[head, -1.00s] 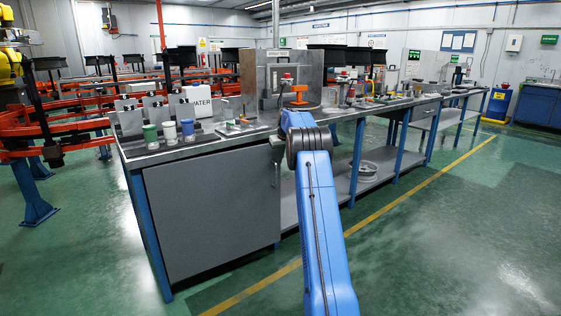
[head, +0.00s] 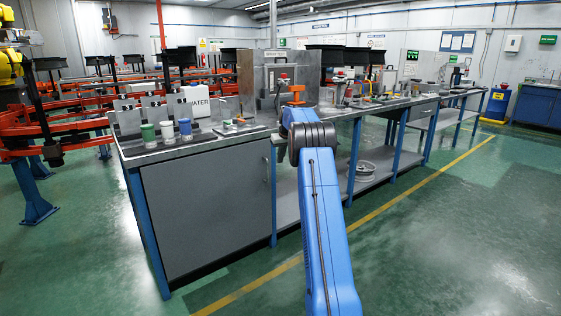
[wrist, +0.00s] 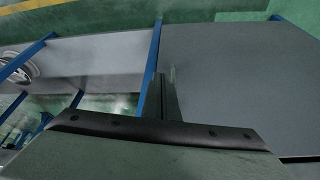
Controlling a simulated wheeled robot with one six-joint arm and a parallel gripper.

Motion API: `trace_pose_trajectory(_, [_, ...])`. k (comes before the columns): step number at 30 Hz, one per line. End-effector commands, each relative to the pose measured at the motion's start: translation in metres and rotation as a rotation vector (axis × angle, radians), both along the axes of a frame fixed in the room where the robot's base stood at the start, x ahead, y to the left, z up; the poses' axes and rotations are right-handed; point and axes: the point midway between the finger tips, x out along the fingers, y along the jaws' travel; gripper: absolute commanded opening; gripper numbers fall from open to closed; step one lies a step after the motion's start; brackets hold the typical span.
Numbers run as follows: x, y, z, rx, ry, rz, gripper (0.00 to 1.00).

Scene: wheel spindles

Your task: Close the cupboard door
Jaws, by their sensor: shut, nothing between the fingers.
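The cupboard door (head: 207,212) is a plain grey panel under the left end of the long workbench. It looks flush, or nearly so, with the cupboard front, its right edge beside a blue leg (head: 273,200). A small handle (head: 266,170) is near its upper right edge. In the wrist view the door (wrist: 240,80) fills the right side. My gripper (wrist: 168,88) is shut and empty, its thin fingers by the door's edge and the blue leg. I cannot tell if they touch.
The workbench top (head: 185,150) carries cups, a white water container (head: 196,100) and fixtures. A lower shelf (head: 340,195) right of the cupboard holds a metal wheel (head: 365,171). The green floor in front is clear, with a yellow line.

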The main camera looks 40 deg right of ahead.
Motion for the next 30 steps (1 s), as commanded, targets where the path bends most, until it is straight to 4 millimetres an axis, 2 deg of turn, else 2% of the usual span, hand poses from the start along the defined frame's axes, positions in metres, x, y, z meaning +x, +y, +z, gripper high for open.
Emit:
trace_pose_trajectory(9, [-0.02,-0.001,0.049,0.0,0.0,-0.001,0.0])
trace_pose_trajectory(13, [-0.026,0.0,0.065,0.0,0.0,0.0,0.0])
trace_pose_trajectory(18, [-0.03,0.0,0.075,0.0,0.001,0.0,0.0])
trace_pose_trajectory(26, [-0.032,0.002,0.078,0.001,0.001,0.0,0.0])
trace_pose_trajectory(30, [-0.038,0.021,0.092,0.0,0.0,0.006,0.0])
